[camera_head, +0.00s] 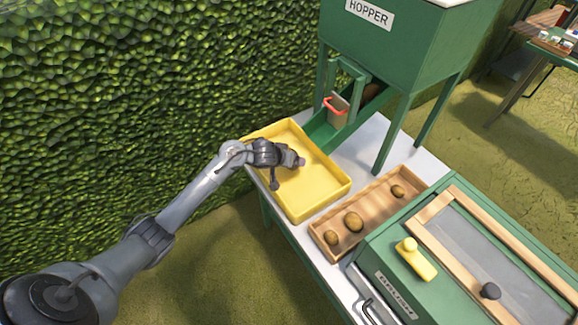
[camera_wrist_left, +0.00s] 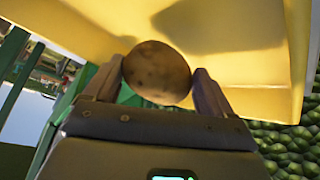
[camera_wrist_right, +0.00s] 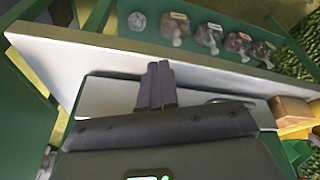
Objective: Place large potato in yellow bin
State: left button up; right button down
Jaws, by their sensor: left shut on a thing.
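My left gripper (camera_wrist_left: 160,90) is shut on a brown, round potato (camera_wrist_left: 157,72), with one finger on each side of it. In the head view my left gripper (camera_head: 294,162) is inside the outline of the yellow bin (camera_head: 318,193), over its far half. The bin's yellow floor and walls fill much of the left wrist view. I cannot tell whether the potato touches the bin floor. My right gripper (camera_wrist_right: 157,85) shows only in the right wrist view, with its fingers together and nothing between them.
A wooden tray (camera_head: 375,208) with three potatoes stands right of the bin. A green hopper (camera_head: 405,45) with a red-handled gate (camera_head: 336,106) rises behind. A hedge (camera_head: 130,90) borders the left.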

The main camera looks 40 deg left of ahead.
pick_arm(q)
notch_tip(320, 180, down, 3)
jog(key=shift+b, duration=0.55)
jog(key=shift+r, duration=0.1)
jog(key=o, duration=1.7)
jog(key=shift+f, duration=0.25)
jog(key=shift+o, duration=0.2)
